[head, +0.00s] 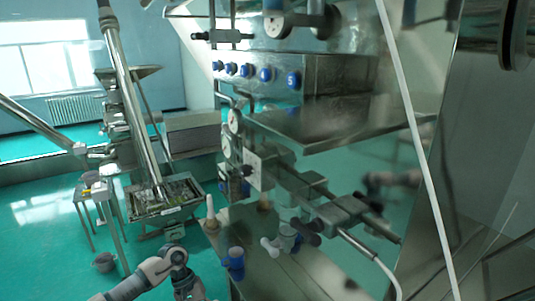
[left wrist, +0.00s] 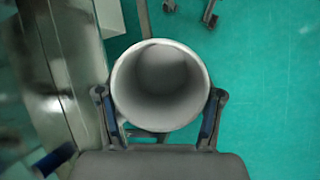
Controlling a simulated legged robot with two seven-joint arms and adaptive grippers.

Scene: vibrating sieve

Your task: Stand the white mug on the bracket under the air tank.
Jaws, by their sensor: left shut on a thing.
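The white mug (left wrist: 158,65) is in the left wrist view, its open mouth facing that camera and its inside empty. My left gripper (left wrist: 160,112) is shut on the mug, with one finger on each side of its wall. Green floor shows beyond the mug on the right. In the head view my left arm comes in at the bottom and bends down out of the picture; the gripper and mug do not show there. I cannot make out the air tank or its bracket with certainty. My right gripper is in neither view.
A steel machine with blue knobs (head: 265,74) fills the middle of the head view. Below it, a metal bench top (head: 258,280) carries a blue item (head: 234,262) and a white-and-blue item (head: 272,245). A sieve tray (head: 160,212) stands left. Open green floor (head: 40,215) lies farther left.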

